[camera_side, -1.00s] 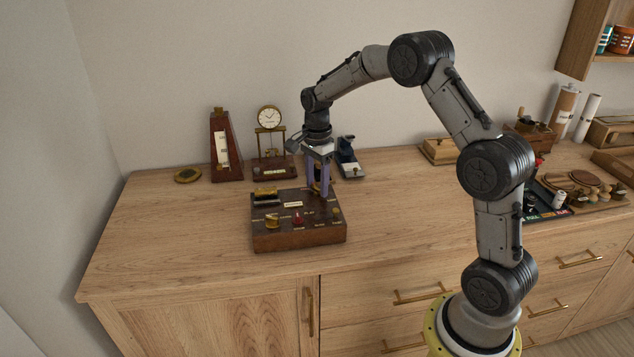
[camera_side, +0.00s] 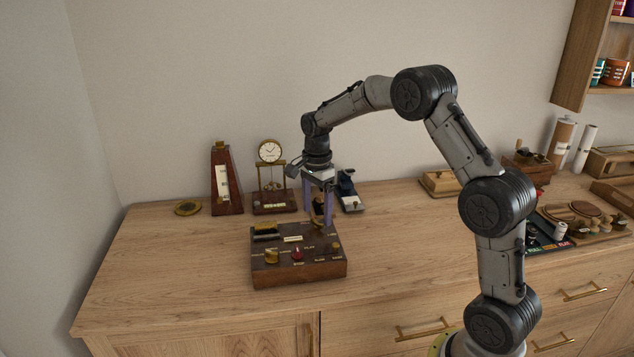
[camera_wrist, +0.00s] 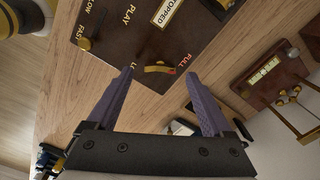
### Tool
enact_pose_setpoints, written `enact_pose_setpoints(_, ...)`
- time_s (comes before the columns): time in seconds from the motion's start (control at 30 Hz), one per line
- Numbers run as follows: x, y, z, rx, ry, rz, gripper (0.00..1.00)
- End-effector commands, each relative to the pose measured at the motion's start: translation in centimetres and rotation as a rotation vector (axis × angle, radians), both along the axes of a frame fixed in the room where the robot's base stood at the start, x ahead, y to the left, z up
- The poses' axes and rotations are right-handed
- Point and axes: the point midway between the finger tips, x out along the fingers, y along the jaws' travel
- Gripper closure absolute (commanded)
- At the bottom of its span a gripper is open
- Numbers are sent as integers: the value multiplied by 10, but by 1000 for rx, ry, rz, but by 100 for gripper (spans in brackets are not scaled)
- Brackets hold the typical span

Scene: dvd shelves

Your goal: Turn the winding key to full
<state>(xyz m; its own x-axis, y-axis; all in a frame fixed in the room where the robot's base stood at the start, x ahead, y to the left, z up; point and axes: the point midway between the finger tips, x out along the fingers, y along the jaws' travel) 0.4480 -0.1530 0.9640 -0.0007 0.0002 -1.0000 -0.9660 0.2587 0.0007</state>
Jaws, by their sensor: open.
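The winding key, a brass bar (camera_wrist: 158,69), sits on the dark brown box near its edge in the wrist view. Its right end lies beside a small red mark and the red FULL label; another label at its left is partly cut off by a finger. My gripper (camera_wrist: 160,74) is open, with a purple finger on each side of the key in that picture and no clear contact. In the side view my gripper (camera_side: 317,224) points down over the back right of the box (camera_side: 299,270). The key is not clear there between the fingers.
The box also carries a brass knob (camera_side: 271,256), a red knob (camera_side: 297,254) and a STOPPED plate (camera_wrist: 167,12). Behind stand a metronome (camera_side: 225,182), a clock (camera_side: 271,178) and a dark blue device (camera_side: 348,190).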

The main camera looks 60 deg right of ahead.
Motion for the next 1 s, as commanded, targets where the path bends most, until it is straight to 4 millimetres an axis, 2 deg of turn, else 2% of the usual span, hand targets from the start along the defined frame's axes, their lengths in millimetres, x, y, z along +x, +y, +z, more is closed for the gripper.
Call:
enact_pose_setpoints(0.03, 1, 0, 12, -2, -7, 0, 15)
enact_pose_setpoints(0.3, 1, 0, 71, -3, -7, 0, 15)
enact_pose_setpoints(0.5, 1, 0, 102, -1, -5, 0, 15)
enact_pose_setpoints(0.7, 0, 0, 114, -1, -4, 0, 15)
enact_pose_setpoints(1.0, 0, 0, 115, -1, -3, 0, 15)
